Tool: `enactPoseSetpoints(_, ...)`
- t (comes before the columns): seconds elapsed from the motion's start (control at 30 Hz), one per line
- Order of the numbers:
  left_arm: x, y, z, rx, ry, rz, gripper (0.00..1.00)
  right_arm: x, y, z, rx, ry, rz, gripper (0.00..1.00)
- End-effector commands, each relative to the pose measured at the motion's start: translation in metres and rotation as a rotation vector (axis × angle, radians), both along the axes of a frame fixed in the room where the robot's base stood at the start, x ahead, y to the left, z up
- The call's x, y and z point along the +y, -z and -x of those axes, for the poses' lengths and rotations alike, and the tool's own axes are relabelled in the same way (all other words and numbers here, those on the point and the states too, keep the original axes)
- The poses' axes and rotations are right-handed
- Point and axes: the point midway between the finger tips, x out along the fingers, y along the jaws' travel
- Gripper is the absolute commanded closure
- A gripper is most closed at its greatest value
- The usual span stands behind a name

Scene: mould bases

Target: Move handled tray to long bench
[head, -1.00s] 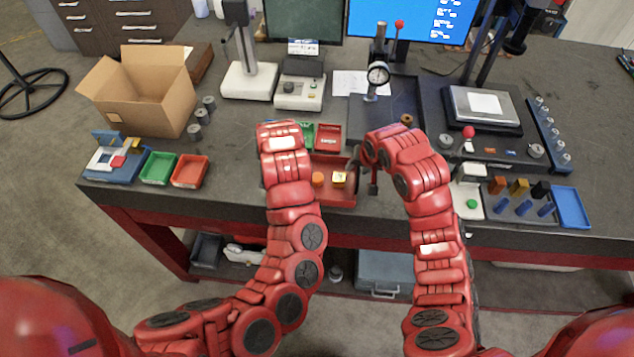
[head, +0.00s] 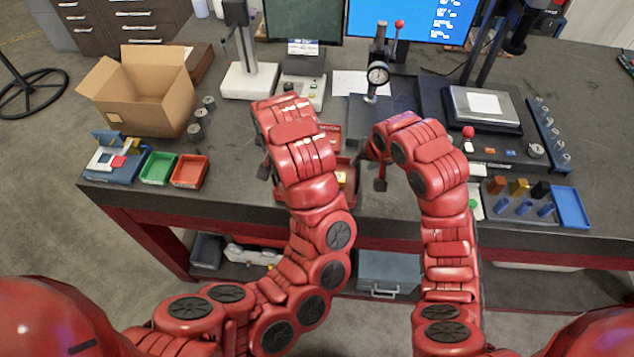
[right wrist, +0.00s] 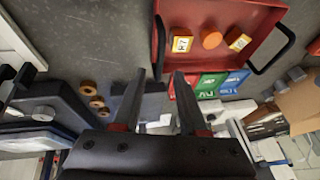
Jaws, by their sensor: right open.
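The red handled tray (head: 349,193) stands near the front edge of the dark bench (head: 240,190), partly hidden by my left arm. The right wrist view shows its red floor (right wrist: 225,20), a black handle at each end, and an orange round piece (right wrist: 211,40) between two yellow-topped blocks (right wrist: 182,41). My right gripper (head: 374,172) is at the tray's right end. Its fingers (right wrist: 160,78) are apart and empty, close to the near handle (right wrist: 158,50). My left gripper (head: 264,170) is at the tray's left side; its jaws are too hidden to judge.
Small green (head: 158,168) and red (head: 190,171) bins and a cardboard box (head: 150,100) stand left. A dial gauge stand (head: 378,75) is behind the tray. A scale (head: 483,105), coloured blocks and a blue tray (head: 570,207) are right.

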Motion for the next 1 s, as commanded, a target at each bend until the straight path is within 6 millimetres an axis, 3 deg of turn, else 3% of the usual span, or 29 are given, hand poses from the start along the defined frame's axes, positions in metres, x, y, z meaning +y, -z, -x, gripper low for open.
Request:
enactPoseSetpoints(0.03,0.000,0.000,0.000,0.000,0.000,0.000,0.58,-0.004,-0.011,0.003,-0.005,0.001,0.005,0.58)
enactPoseSetpoints(0.4,0.000,0.000,0.000,-0.001,0.000,0.000,0.58,-0.010,-0.053,0.022,-0.003,0.000,0.003,0.58)
enactPoseSetpoints(1.0,0.000,0.000,0.000,-0.001,0.000,0.000,0.58,-0.010,-0.058,0.026,0.001,0.000,0.001,0.58)
